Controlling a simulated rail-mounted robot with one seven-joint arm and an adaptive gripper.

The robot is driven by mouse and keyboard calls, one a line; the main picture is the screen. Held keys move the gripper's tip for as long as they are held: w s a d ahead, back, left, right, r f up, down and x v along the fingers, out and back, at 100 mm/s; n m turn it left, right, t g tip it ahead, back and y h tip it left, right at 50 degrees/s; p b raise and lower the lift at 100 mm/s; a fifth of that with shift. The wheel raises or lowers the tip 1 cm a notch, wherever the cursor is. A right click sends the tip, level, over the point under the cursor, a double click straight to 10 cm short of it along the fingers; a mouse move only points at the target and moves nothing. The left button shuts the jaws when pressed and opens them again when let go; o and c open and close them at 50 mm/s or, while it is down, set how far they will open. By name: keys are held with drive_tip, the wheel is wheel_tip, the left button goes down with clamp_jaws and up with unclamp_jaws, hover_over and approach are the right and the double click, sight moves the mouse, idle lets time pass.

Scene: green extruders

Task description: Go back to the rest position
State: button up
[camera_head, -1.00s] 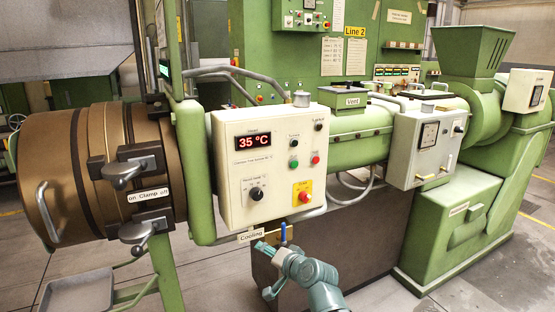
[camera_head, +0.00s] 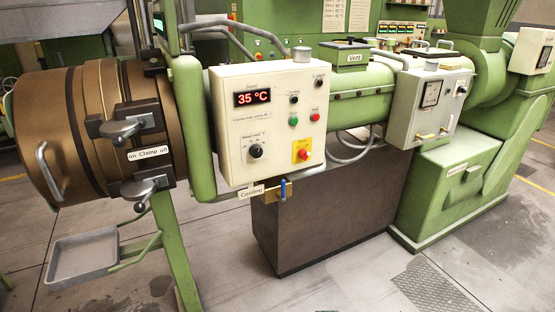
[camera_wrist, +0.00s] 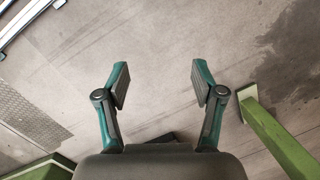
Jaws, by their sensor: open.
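My gripper (camera_wrist: 158,85) shows in the wrist view with its two teal fingers spread wide and nothing between them. It hangs over bare grey floor. My arm and gripper are out of the head view. In the head view the green extruder (camera_head: 203,135) stands across the picture. Its control box (camera_head: 268,170) reads 35 °C. A blue-handled valve (camera_head: 283,189) sits by the "Cooling" label (camera_head: 251,191), its handle upright.
A brown clamp barrel (camera_head: 85,130) with clamp handles (camera_head: 122,130) is at the left, above a grey tray (camera_head: 84,258). A green leg (camera_wrist: 278,133) stands right of my gripper in the wrist view. The floor (camera_head: 350,270) in front is clear.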

drive_tip(key=s+d+f+g, duration=0.1)
drive_tip(key=s+f, duration=0.2)
drive_tip(key=s, duration=0.3)
drive_tip(key=s+d+f+g, duration=0.2)
drive_tip(key=s+f, duration=0.1)
drive_tip(key=s, duration=0.4)
drive_tip(key=s+d+f+g+h, duration=0.1)
drive_tip(key=s+f, duration=0.2)
drive_tip(key=s, duration=0.3)
drive_tip(key=shift+s+d+f+g, duration=0.35)
drive_tip(key=shift+s+g, duration=0.05)
